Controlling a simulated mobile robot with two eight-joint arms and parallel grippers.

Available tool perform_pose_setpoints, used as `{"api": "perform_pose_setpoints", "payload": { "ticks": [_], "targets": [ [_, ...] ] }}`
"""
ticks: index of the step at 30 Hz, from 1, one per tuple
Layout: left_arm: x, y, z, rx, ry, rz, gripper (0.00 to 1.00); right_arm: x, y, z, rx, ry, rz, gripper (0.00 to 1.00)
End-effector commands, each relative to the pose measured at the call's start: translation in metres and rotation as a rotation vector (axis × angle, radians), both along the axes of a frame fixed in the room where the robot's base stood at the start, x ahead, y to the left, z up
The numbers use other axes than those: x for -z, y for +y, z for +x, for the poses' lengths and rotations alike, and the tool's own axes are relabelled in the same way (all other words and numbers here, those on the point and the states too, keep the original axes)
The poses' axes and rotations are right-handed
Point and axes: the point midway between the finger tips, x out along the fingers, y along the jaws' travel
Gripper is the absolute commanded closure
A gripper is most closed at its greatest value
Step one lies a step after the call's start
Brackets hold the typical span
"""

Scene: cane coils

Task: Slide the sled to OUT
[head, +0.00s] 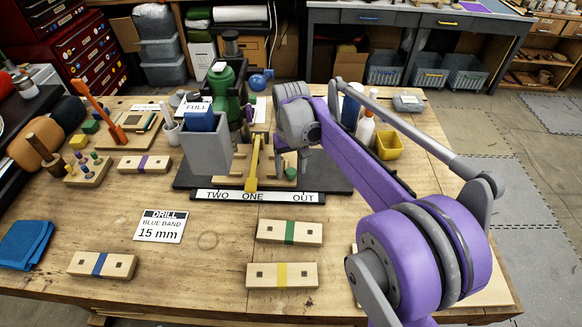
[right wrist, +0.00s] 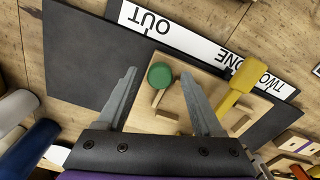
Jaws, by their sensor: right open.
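The sled is a light wooden plate (right wrist: 172,118) with a round green knob (right wrist: 160,75), lying on a dark base (right wrist: 90,60). A yellow pointer (head: 253,165) reaches the white strip (head: 225,195) marked TWO, ONE, OUT; in the head view its tip is at ONE. My right gripper (right wrist: 158,72) is open over the sled, with one finger on each side of the green knob and gaps visible. In the head view the right gripper (head: 290,158) partly hides the sled, and the knob shows low beside a finger. My left gripper is not in view.
A green drill machine (head: 222,95) and a grey box (head: 207,148) with a blue top stand left of the sled. A yellow bin (head: 389,146) and bottles (head: 365,130) stand to the right. Banded wooden blocks (head: 290,232) and a DRILL card (head: 160,227) lie in front.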

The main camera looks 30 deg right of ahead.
Motion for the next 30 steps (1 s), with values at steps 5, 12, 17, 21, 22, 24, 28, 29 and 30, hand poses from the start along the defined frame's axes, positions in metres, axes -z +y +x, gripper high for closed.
{"api": "perform_pose_setpoints", "payload": {
  "ticks": [5, 12, 17, 21, 22, 24, 28, 29, 30],
  "targets": [
    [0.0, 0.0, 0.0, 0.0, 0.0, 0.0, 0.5, -0.0003, 0.0, 0.0001, 0.0, 0.0, 0.0, 0.46],
    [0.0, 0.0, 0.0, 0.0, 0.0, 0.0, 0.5, -0.0004, -0.0001, 0.0, 0.0, 0.0, 0.0, 0.9],
    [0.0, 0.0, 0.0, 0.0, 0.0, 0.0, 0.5, -0.0005, -0.0001, 0.0, 0.0, 0.0, 0.0, 1.0],
    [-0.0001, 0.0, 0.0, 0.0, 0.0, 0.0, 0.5, -0.0005, -0.0001, 0.0, 0.0, 0.0, 0.0, 1.0],
    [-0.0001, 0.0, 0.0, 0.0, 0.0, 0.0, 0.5, -0.0005, -0.0001, 0.0, 0.0, 0.0, 0.0, 1.0],
    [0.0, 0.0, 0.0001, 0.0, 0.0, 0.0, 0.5, -0.0005, -0.0001, 0.0, 0.0, 0.0, 0.0, 1.0],
    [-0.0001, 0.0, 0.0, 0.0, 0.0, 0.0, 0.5, -0.0006, -0.0001, 0.0, 0.0, 0.0, 0.0, 1.0],
    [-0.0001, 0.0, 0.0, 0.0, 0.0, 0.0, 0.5, -0.0006, -0.0001, 0.0, 0.0, 0.0, 0.0, 1.0],
    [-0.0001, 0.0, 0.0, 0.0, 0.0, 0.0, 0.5, -0.0006, -0.0001, 0.0, 0.0, 0.0, 0.0, 1.0]
  ]
}}
